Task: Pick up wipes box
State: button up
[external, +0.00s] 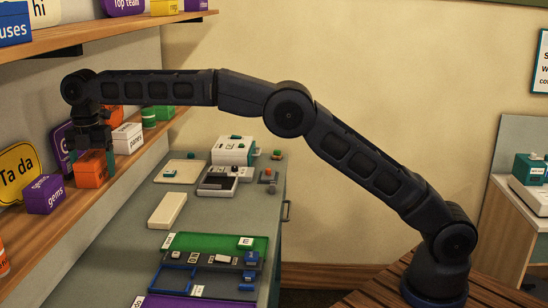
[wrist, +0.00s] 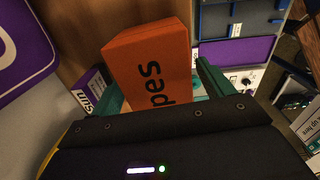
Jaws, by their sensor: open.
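The wipes box is an orange box (external: 89,175) on the middle wooden shelf at the left of the external view. The gripper body hides the near end of the box in the wrist view.
A purple "gems" box (external: 43,195) stands close to the left of the orange box. A white box (external: 127,138) stands close behind it. A yellow "Ta da" sign (external: 19,172) leans at the wall. An upper shelf (external: 110,32) runs above my wrist. A grey counter (external: 140,235) lies below.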

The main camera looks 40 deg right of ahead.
jog(key=c, duration=1.2)
jog(key=shift+r, duration=0.1)
